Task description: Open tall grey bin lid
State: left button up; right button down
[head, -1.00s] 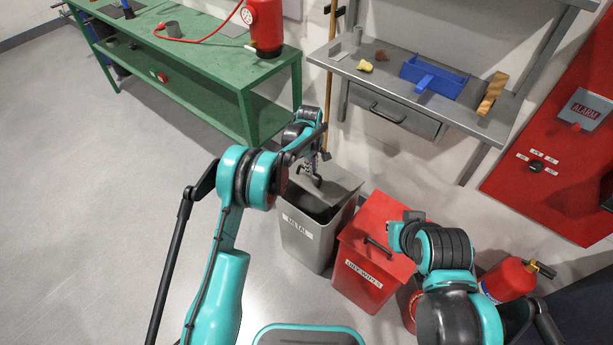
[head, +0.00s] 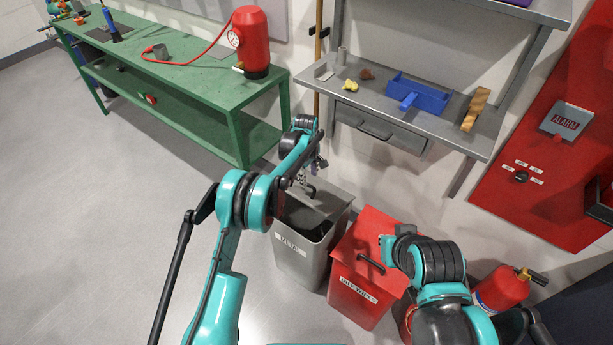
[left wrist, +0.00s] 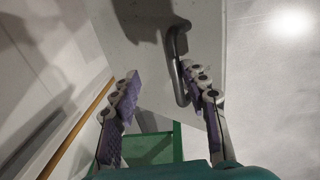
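The tall grey bin (head: 294,259), labelled METAL, stands on the floor right of the green bench. Its grey lid (head: 327,203) is tilted up, with a dark opening at the front. My left gripper (head: 308,183) is over the lid at its handle, partly hidden by my arm in the head view. In the left wrist view, the gripper (left wrist: 164,88) is open. The lid's bar handle (left wrist: 181,65) lies between the fingers, close to the right one; I cannot tell if they touch. My right gripper is not visible; only right arm links show.
A red bin (head: 356,291) with a closed lid stands right beside the grey bin. A red extinguisher (head: 500,290) is further right. The green bench (head: 190,85) and the grey shelf with a drawer (head: 380,132) stand behind. The floor at left is clear.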

pick_arm(q)
jog(key=shift+w+d+f, duration=0.15)
jog(key=shift+w+d, duration=0.05)
jog(key=shift+d, duration=0.05)
jog(key=shift+s+a, duration=0.1)
jog(key=shift+a+r, duration=0.1)
jog(key=shift+r, duration=0.15)
jog(key=shift+r, duration=0.3)
notch_tip(320, 180, up, 11)
jog(key=shift+s+a, duration=0.2)
jog(key=shift+s, duration=0.15)
